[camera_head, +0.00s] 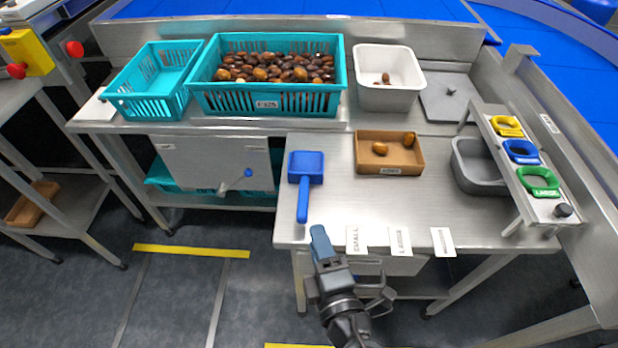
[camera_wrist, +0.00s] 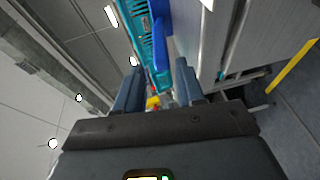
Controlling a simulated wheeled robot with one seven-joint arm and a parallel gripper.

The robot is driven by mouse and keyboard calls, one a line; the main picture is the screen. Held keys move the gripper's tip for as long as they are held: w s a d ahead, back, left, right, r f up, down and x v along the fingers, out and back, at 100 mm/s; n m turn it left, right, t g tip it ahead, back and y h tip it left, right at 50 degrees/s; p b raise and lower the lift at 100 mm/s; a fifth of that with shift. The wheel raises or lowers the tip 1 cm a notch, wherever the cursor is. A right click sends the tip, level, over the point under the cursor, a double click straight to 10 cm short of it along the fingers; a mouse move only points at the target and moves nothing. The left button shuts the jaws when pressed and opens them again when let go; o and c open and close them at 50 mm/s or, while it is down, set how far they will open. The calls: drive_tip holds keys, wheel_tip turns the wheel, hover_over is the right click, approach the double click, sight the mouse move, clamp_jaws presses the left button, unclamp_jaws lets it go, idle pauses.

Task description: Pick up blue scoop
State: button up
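The blue scoop (camera_head: 305,171) lies on the steel table near its left edge, with its square pan toward the back and its handle toward the front. My gripper (camera_head: 320,238) is at the table's front edge, just in front of and slightly right of the handle's end. It appears apart from the scoop. In the wrist view my gripper (camera_wrist: 157,80) is open, with its two dark fingers spread and nothing held between them. The scoop (camera_wrist: 158,38) shows there just beyond the gap between the fingers.
White label cards (camera_head: 400,242) lie along the front edge, right of my gripper. A brown tray (camera_head: 388,170) with dates, a grey bin (camera_head: 478,165) and a rack of coloured rings (camera_head: 522,152) stand to the right. Teal crates (camera_head: 268,103) and a white tub (camera_head: 388,96) stand behind.

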drive_tip(key=x, duration=0.3)
drive_tip(key=shift+w+a+r+p, duration=0.1)
drive_tip(key=shift+a+r+p, duration=0.1)
drive_tip(key=shift+p, duration=0.1)
drive_tip(key=shift+f+x, duration=0.2)
drive_tip(key=shift+x, duration=2.2)
drive_tip(key=shift+d, duration=0.1)
drive_tip(key=shift+c, duration=0.2)
clamp_jaws()
